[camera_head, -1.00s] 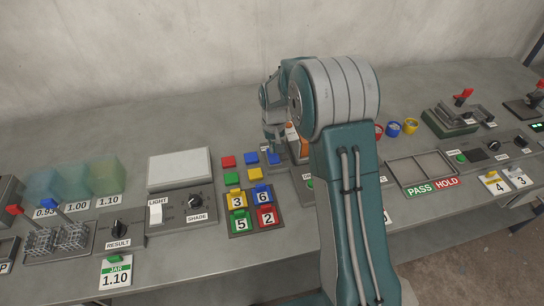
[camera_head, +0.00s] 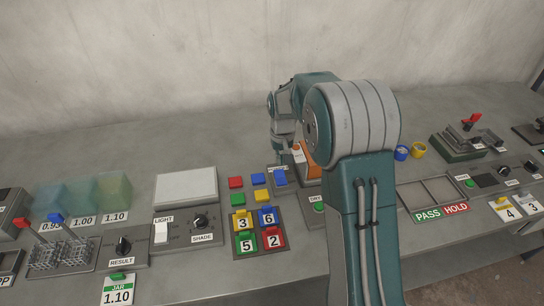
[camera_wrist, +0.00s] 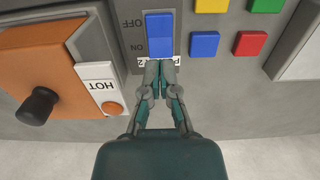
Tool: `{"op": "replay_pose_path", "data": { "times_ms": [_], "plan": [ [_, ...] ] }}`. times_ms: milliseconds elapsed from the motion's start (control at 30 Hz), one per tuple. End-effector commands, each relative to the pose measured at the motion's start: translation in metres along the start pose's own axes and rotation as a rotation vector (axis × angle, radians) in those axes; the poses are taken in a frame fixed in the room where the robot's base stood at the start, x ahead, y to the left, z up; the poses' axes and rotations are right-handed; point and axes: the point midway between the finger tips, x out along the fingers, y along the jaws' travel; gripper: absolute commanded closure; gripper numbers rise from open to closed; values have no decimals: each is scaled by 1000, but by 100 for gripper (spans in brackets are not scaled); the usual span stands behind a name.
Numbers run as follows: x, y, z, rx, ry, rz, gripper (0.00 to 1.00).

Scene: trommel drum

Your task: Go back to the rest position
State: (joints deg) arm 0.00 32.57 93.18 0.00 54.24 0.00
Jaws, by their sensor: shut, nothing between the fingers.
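My gripper (camera_wrist: 160,70) is shut and empty in the wrist view. Its fingertips are over the white label at the edge of a blue rocker switch (camera_wrist: 160,35) marked OFF and ON. I cannot tell if they touch it. In the head view the blue switch (camera_head: 280,177) is on the bench beside an orange unit (camera_head: 308,160). My arm's large joint hides part of that unit, and the fingertips are not clear there.
The orange unit in the wrist view has a black knob (camera_wrist: 38,105) and a HOT label (camera_wrist: 102,84). Coloured blocks (camera_head: 236,183) and number tiles (camera_head: 255,230) lie left of the switch. Bare bench (camera_head: 130,150) lies behind.

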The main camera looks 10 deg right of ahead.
Motion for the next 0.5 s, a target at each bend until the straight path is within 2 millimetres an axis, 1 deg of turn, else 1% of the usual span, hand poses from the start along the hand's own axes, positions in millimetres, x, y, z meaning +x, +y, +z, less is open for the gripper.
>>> {"op": "replay_pose_path", "data": {
  "times_ms": [167,233,267,367,500],
  "plan": [
    [-2,0,1,0,2,0,100],
    [-10,0,4,0,13,0,100],
    [-15,0,6,0,19,0,100],
    [-40,0,20,0,49,0,100],
    [-76,0,45,0,96,0,100]
  ]
}}
